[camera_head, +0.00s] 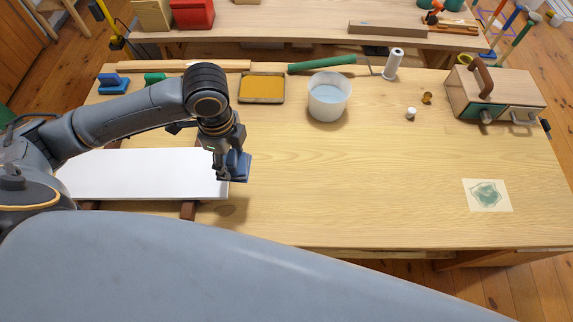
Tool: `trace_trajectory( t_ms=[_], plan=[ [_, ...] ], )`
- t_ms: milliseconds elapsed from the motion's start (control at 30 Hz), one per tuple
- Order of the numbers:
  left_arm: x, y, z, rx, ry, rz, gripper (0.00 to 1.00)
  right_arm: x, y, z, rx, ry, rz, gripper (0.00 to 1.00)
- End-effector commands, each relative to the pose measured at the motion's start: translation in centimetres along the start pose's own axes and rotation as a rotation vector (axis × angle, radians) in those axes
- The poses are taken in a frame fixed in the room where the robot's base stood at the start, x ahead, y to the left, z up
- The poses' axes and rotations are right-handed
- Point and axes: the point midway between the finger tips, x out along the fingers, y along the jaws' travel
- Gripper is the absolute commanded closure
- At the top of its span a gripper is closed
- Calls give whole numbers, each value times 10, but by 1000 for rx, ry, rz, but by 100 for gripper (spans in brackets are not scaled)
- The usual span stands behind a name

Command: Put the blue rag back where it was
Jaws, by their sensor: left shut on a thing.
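My left gripper (231,168) points down over the right end of a white board (130,175). It is shut on the blue rag (239,166), a small folded blue piece that sticks out to the right of the fingers. The rag is held above the table, with a shadow on the wood below it. My gripper and wrist hide part of the rag and the board's far right corner. My right gripper is out of view.
A white bucket of liquid (328,97), a tray of ochre paint (262,88) and a small roller (393,64) stand at the back of the table. A wooden toolbox (495,92) stands at the right, near a paper with a green patch (487,195). The table's middle is clear.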

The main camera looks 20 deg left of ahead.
Motion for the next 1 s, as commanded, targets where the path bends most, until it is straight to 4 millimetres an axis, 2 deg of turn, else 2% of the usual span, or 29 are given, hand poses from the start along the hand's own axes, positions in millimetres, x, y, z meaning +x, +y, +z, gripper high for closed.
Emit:
trace_trajectory(
  t_ms=[167,300,533,633,800,1000],
  plan=[
    [-1,-7,-5,70,3,0,61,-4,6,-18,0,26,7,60],
    [10,-26,-25,72,5,0,61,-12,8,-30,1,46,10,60],
    [34,-66,-64,71,2,1,61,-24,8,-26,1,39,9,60],
    [55,-76,-74,69,1,3,61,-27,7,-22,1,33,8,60],
    [80,-91,-88,70,0,1,61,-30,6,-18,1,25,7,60],
    [92,-98,-94,70,1,-1,61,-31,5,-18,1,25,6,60]
  ],
)
